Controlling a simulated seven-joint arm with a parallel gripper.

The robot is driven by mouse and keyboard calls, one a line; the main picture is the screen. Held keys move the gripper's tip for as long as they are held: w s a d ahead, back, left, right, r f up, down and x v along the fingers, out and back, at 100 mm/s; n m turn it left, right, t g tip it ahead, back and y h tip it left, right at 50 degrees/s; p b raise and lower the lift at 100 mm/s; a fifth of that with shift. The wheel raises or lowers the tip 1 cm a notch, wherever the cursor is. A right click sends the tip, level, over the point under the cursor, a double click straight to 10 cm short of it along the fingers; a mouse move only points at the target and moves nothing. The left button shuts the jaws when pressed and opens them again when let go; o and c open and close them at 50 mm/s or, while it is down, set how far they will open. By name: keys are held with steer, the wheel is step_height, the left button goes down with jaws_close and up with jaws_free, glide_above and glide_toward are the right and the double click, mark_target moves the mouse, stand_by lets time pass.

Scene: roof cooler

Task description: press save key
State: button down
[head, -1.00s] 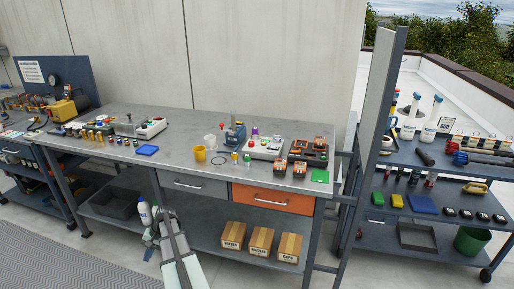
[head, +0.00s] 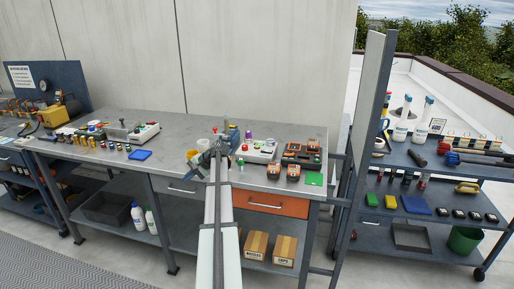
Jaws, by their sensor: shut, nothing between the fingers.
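No key marked save can be read at this size. A white-grey box with coloured buttons (head: 258,151) sits on the workbench, just right of my gripper. A second pale box with a red and a green button (head: 145,132) stands further left on the bench. My gripper (head: 222,141) is shut and empty at the far end of my arm, over the middle of the bench. My arm and gripper hide part of the bench there, including most of the blue device (head: 233,133). I cannot tell whether the gripper touches anything.
A shelf cart (head: 420,180) and an upright panel (head: 366,110) stand right.

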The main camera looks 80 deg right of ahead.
steer(key=s+d+r+n+h, duration=0.1)
steer(key=s+d+r+h, duration=0.1)
steer(key=s+d+r, duration=0.35)
steer(key=s+d+r+n+h, duration=0.1)
steer(key=s+d+r, duration=0.2)
steer(key=s+d, duration=0.5)
step_height(320, 180, up, 9)
steer(key=n+g+h, duration=0.1)
steer(key=n+h, duration=0.1)
steer(key=h, duration=0.1)
glide_above(259, 147)
steer(key=shift+f, duration=0.2)
steer(key=shift+f, duration=0.1)
steer(key=shift+f, duration=4.35)
steer(key=shift+a+f, duration=0.1)
steer(key=shift+f, duration=0.05)
steer(key=shift+f, duration=0.25)
